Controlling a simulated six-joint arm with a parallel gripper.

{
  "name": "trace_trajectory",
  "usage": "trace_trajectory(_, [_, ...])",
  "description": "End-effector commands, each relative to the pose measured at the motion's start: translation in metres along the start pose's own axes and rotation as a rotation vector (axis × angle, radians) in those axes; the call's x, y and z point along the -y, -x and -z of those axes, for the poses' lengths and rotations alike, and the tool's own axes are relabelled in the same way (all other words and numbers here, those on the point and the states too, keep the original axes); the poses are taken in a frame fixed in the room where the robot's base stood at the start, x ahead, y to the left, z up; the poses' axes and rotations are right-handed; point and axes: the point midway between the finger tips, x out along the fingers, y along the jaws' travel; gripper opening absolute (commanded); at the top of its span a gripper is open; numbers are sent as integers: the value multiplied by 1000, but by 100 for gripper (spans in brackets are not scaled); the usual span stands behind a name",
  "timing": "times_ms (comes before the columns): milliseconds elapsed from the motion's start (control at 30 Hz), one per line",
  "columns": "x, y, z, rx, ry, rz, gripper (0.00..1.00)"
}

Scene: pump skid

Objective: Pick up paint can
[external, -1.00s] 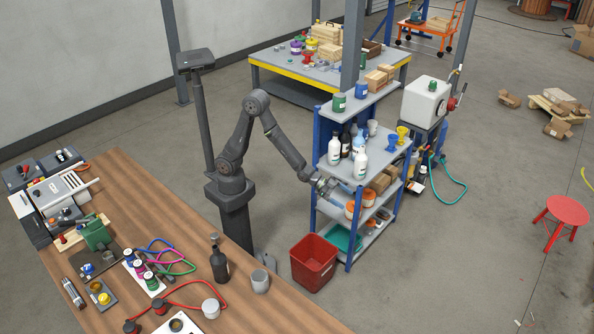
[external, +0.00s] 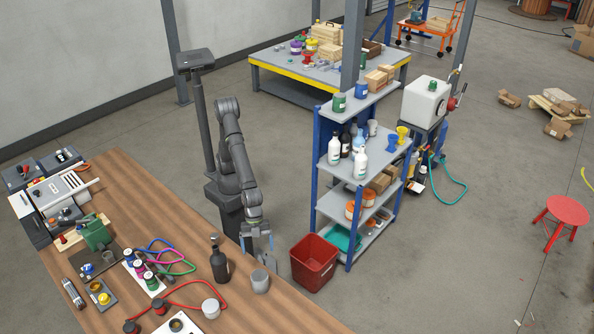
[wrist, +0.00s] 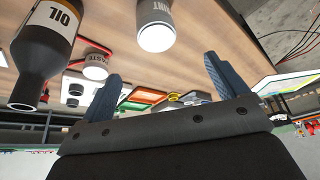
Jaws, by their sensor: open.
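The paint can (external: 260,281) is a small grey can standing on the wooden bench near its right edge. In the wrist view, the paint can (wrist: 156,24) shows at the top with part of the word PAINT, upside down. My gripper (external: 257,250) is just behind the can at the bench edge and apart from it. In the wrist view my gripper (wrist: 163,82) has its two blue-grey fingers spread with nothing held between them. The can lies beyond the fingertips, roughly between their lines.
A dark oil bottle (external: 219,260) stands left of the can; it also shows in the wrist view (wrist: 43,48). A white paste can (external: 211,308) and red cable (external: 183,289) lie nearer. A red bin (external: 313,262) and blue shelf (external: 337,173) stand right.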

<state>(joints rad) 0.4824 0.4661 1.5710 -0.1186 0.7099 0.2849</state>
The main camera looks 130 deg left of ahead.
Motion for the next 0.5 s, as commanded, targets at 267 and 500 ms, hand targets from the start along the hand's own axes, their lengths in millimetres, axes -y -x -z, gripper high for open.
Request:
trace_trajectory(267, [-9, -32, -1, 17, -15, -14, 91])
trace_trajectory(500, [-9, -79, -2, 17, -14, -13, 91])
